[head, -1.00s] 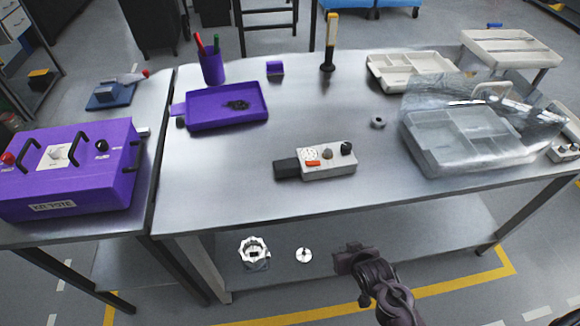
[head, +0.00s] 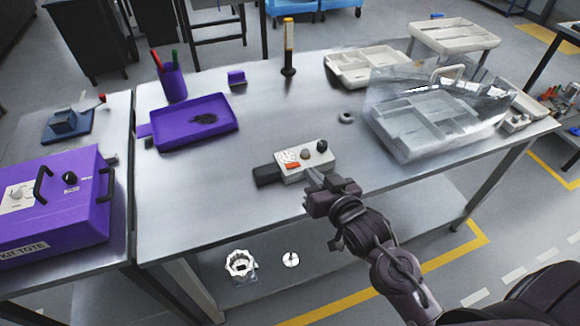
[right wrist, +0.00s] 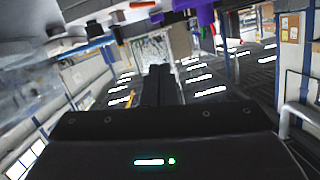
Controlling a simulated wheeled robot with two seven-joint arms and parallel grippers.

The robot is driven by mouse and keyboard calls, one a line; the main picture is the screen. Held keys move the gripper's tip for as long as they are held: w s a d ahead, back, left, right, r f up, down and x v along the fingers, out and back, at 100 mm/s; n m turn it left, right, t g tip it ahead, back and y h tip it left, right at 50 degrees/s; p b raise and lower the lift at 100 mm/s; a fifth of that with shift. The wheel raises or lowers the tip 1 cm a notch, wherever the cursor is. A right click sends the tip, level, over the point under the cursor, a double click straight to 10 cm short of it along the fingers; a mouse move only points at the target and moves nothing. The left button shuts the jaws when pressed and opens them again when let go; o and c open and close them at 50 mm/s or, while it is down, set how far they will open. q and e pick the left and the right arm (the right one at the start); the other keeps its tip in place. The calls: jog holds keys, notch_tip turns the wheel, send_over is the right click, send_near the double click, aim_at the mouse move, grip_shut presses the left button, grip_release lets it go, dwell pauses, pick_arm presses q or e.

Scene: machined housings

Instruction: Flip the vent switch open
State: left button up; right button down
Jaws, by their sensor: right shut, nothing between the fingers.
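A small white control box (head: 305,160) lies on the middle of the steel table in the head view. Its top has an orange-red switch (head: 292,165), a grey-brown knob (head: 305,154), a black knob (head: 321,146) and a round printed dial. A black block (head: 266,175) adjoins its left end. No vent label is readable, so I cannot tell which control is the vent switch. My right gripper (head: 312,178) is shut and empty, at the box's near edge; I cannot tell whether it touches. Its dark fingers also show in the right wrist view (right wrist: 160,80). My left gripper is out of view.
A purple kit tote (head: 85,218) with handles and knobs stands left. A purple tray (head: 195,124) and pen cup (head: 173,84) stand behind. A ring (head: 346,117) and a clear-covered grey tray (head: 405,152) are right.

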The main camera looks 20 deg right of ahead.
jog(key=shift+d, duration=0.1)
jog(key=p, duration=0.3)
send_over(293, 165)
jog(key=s, duration=0.3)
notch_tip(293, 165, down, 2)
jog(key=f, duration=0.2)
jog(key=a+f, duration=0.1)
jog(key=shift+w+a+f, duration=0.1)
jog(key=shift+w+f, duration=0.15)
jog(key=shift+f, duration=0.5)
jog(key=shift+a, duration=0.1)
